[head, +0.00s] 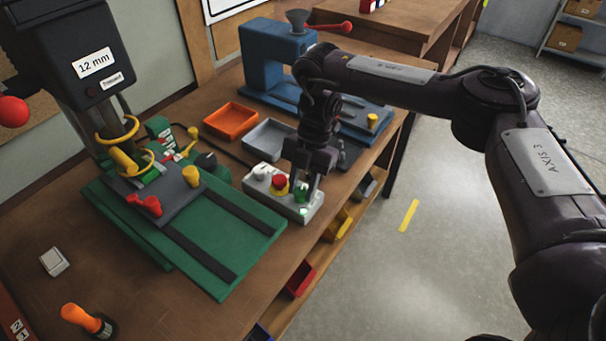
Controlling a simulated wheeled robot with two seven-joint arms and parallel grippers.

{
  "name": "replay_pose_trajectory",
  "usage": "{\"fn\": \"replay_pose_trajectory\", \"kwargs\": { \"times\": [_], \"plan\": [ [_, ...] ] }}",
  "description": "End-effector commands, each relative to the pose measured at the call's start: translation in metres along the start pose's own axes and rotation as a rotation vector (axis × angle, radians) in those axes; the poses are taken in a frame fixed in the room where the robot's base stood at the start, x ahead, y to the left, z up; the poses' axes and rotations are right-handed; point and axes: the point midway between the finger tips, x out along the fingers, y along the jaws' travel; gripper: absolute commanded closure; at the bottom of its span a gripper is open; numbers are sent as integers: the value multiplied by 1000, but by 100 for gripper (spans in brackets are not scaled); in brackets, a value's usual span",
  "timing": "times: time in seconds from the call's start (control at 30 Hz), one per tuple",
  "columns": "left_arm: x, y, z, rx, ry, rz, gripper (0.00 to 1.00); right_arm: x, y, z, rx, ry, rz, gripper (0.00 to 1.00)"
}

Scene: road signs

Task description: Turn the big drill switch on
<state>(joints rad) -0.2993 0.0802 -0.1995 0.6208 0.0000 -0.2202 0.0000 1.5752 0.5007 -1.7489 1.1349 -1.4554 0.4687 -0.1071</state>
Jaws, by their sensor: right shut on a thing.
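A light grey control box (312,213) sits at the right edge of the wooden bench. It carries a pale knob (260,172), a red button on a yellow base (279,183) and a green switch (300,194). My right gripper (305,187) points down over the right end of the box, shut on the green switch and partly hiding it. The big drill (68,62), dark with a "12 mm" label, stands at the left over a green base (225,243). My left gripper is not in view.
An orange tray (230,120) and a grey tray (268,138) lie behind the box. A blue machine (262,58) stands farther back. An orange-handled tool (84,318) and a light switch-like plate (54,262) are at front left. Open floor lies right of the bench.

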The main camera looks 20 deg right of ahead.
Motion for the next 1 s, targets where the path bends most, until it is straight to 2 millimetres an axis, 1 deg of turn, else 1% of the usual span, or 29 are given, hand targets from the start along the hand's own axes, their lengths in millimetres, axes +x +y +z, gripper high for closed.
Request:
{"fn": "replay_pose_trajectory", "kwargs": {
  "times": [0.03,0.3,0.57,0.93,0.97,1.0],
  "plan": [
    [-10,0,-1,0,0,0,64,-6,2,-2,-29,-2,-11,92],
    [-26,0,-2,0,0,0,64,-3,2,-1,-146,-2,-58,92],
    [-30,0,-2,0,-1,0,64,-1,2,0,-188,-2,-74,92],
    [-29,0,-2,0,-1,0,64,-1,2,0,-191,-2,-74,92],
    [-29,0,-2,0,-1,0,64,-1,2,0,-191,-2,-74,67],
    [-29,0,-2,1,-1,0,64,-1,2,0,-191,-2,-74,62]
  ]
}}
